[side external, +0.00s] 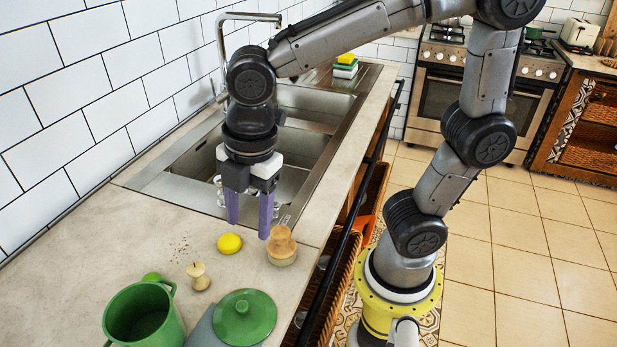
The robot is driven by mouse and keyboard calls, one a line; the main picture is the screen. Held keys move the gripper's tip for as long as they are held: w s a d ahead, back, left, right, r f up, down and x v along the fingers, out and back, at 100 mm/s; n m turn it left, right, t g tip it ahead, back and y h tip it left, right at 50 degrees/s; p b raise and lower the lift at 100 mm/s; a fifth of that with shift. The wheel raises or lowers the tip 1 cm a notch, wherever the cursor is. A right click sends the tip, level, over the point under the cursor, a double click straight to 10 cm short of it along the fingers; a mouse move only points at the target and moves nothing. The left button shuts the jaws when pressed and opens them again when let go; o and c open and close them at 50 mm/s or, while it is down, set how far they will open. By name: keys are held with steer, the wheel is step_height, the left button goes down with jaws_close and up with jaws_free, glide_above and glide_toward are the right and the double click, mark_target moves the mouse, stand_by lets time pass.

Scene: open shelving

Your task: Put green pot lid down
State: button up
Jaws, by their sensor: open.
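The green pot lid (257,302) lies flat at the bottom of the side external view, knob up, partly over a grey board (203,332) on the counter. The green pot (146,318) stands uncovered just left of the lid. My gripper (249,224) points down, open and empty, with its purple fingers apart. It is above the counter near the sink's front edge, farther back than the lid and not touching it.
A yellow round item (229,243), a wooden jar (282,246), a small wooden piece (198,276) and a green lime-like item (152,277) sit between sink and pot. The sink (290,130) lies behind my gripper. The counter's right edge drops to the floor.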

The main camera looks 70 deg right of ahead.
steer(key=s+d+r+m+t, duration=0.1)
steer(key=s+d+m+t, duration=0.1)
steer(key=s+d+m, duration=0.2)
steer(key=s+d+r+m+t, duration=0.1)
steer(key=s+d+m+t, duration=0.1)
steer(key=d+m, duration=0.6)
steer(key=s+m, duration=0.1)
steer(key=m, duration=0.3)
steer(key=shift+s+d+r+m+h, duration=0.2)
steer(key=shift+s+m+h, duration=0.1)
steer(key=shift+s+m, duration=0.1)
